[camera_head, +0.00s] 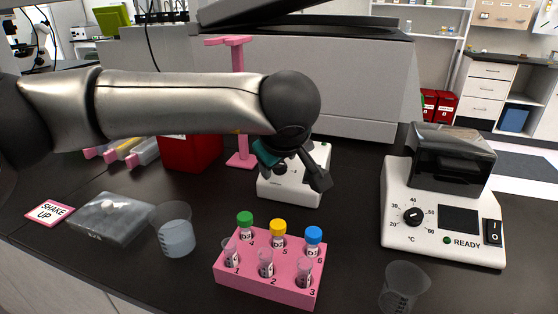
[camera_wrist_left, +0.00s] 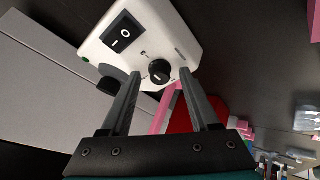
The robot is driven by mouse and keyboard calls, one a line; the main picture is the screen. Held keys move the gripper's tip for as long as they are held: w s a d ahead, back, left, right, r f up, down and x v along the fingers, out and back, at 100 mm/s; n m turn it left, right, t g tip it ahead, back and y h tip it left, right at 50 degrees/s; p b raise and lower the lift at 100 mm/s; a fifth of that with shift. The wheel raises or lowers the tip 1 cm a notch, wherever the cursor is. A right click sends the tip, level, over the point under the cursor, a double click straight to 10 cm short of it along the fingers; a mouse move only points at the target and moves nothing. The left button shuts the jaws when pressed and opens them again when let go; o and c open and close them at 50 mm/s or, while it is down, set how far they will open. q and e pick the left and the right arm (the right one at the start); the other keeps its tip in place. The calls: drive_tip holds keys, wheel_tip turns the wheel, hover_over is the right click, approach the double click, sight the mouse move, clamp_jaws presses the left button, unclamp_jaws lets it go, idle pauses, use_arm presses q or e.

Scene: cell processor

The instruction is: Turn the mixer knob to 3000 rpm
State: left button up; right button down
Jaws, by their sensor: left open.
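The mixer (camera_head: 284,191) is a small white device standing on the dark bench, partly hidden behind my left gripper (camera_head: 295,172). In the left wrist view the white mixer body (camera_wrist_left: 185,30) fills the upper middle. Its round black knob (camera_wrist_left: 159,72) with a white pointer mark shows between the two fingertips of my left gripper (camera_wrist_left: 160,80). The gripper is open, with a finger on each side of the knob in the picture. Gaps show between the fingers and the knob, and I cannot tell the exact depth. The rpm marks are too small to read. My right gripper is not in view.
A pink rack (camera_head: 255,282) with several tubes stands in front of the mixer. A white heater (camera_head: 393,215) with a dial is at right. Beakers stand at left (camera_head: 175,236) and front right (camera_head: 400,290). A pink stand (camera_head: 238,110) and red box (camera_head: 190,153) are behind.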

use_arm(q)
drive_tip(key=shift+s+r, duration=0.15)
drive_tip(key=shift+r, duration=0.1)
drive_tip(key=p+v, duration=0.2)
drive_tip(key=v, duration=1.2)
drive_tip(key=shift+s+r, duration=0.15)
drive_tip(key=shift+s, duration=0.15)
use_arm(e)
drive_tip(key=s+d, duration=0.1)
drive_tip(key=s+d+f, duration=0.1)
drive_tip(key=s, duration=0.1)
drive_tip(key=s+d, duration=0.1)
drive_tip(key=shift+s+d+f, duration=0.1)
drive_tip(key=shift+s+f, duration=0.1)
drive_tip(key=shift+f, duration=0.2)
